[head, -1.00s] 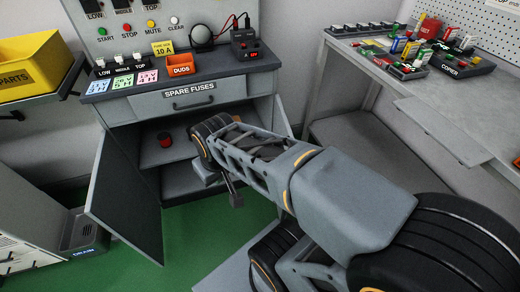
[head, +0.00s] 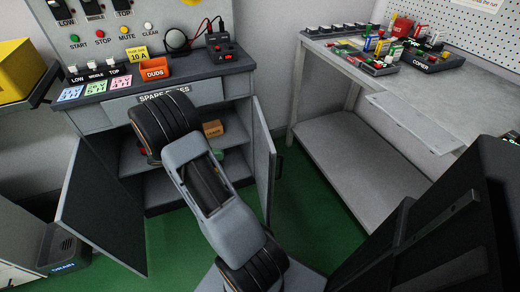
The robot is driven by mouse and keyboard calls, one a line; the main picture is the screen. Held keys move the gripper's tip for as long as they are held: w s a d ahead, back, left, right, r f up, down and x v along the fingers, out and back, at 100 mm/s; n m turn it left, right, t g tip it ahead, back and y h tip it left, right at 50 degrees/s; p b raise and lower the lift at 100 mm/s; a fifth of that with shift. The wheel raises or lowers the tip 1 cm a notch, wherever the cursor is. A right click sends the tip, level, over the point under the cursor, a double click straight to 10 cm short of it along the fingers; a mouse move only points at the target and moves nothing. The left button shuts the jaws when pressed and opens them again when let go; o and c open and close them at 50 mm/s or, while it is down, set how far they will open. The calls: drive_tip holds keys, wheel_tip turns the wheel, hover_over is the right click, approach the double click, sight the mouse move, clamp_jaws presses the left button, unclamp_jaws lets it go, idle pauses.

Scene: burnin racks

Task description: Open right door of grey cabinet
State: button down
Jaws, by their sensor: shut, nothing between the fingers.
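The grey cabinet (head: 115,117) stands under the console at the left of centre in the head view. Its right door (head: 264,150) stands open, swung out toward me, with a dark handle (head: 279,166) on its outer side. Its left door (head: 98,208) also stands wide open. My arm reaches up in front of the open cabinet, and its upper joint covers part of the drawer front and the shelves. My gripper is hidden behind my arm, so its fingers do not show.
Inside are a small cardboard box (head: 213,129) and a green item (head: 218,153). The drawer labelled spare fuses (head: 208,93) is shut above. A grey workbench (head: 345,105) with a low shelf stands at right. Green floor (head: 303,205) lies clear between it and the cabinet.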

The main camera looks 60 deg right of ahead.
drive_tip(key=d+f+n+g+h, duration=0.1)
drive_tip(key=d+f, duration=0.1)
drive_tip(key=b, duration=0.3)
approach(267, 146)
drive_tip(key=shift+g+h, duration=0.3)
drive_tip(key=shift+h, duration=0.1)
drive_tip(key=x, duration=0.7)
drive_tip(key=shift+s+f, duration=0.3)
drive_tip(key=shift+f, duration=0.1)
